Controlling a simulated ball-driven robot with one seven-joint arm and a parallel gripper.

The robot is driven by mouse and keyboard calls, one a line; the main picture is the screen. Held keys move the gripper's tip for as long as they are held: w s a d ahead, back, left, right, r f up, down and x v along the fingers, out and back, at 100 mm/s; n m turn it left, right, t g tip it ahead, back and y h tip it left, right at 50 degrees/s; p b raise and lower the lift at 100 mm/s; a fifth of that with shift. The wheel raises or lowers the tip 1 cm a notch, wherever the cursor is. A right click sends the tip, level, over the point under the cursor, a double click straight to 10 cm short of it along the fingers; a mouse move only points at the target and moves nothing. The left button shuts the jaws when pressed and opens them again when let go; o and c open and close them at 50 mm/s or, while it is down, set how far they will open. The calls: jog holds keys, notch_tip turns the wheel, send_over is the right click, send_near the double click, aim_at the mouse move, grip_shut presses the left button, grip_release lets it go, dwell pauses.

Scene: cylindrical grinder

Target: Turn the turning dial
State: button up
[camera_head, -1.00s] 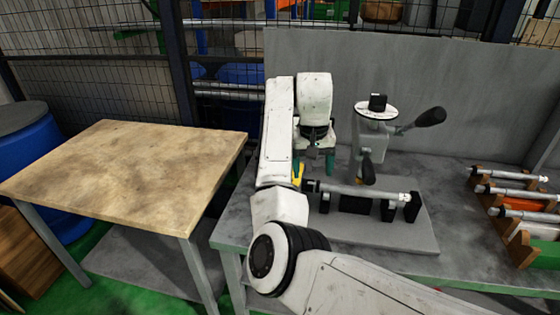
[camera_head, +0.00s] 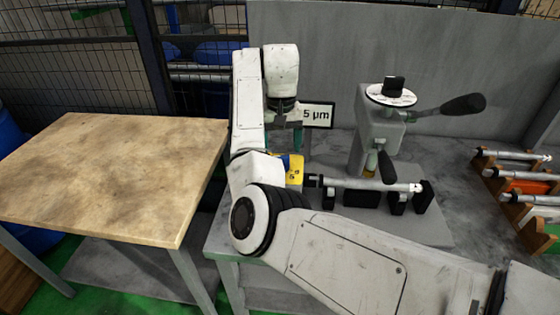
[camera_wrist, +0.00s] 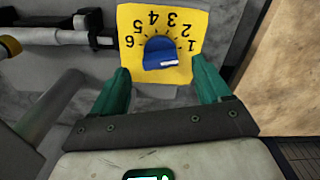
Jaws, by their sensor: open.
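A blue knob (camera_wrist: 160,53) sits on a yellow plate (camera_wrist: 185,22) numbered 1 to 6, upside down in the wrist view. A white mark shows on the knob's near edge, right of its middle. In the head view the yellow plate (camera_head: 294,170) is partly hidden by my arm. My gripper (camera_wrist: 161,68) is open, its green fingers either side of the knob with a gap on both sides. In the head view my gripper (camera_head: 284,146) points down above the plate. Another dial, a white disc (camera_head: 391,95) with a black knob, tops the grey grinder post.
A grey post (camera_head: 372,140) with a black-handled lever (camera_head: 462,105) stands right of the plate. A metal shaft (camera_head: 365,184) lies in black supports beside it. A "5 µm" display (camera_head: 317,114) stands behind my gripper. Shafts in a wooden rack (camera_head: 515,178) lie far right. The wooden table (camera_head: 110,175) is bare.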

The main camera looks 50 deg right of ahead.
aim_at(281, 157)
jog(key=shift+f+p, duration=0.35)
jog(key=shift+f, duration=2.25)
jog(key=shift+c, duration=0.2)
jog(key=c, duration=0.9)
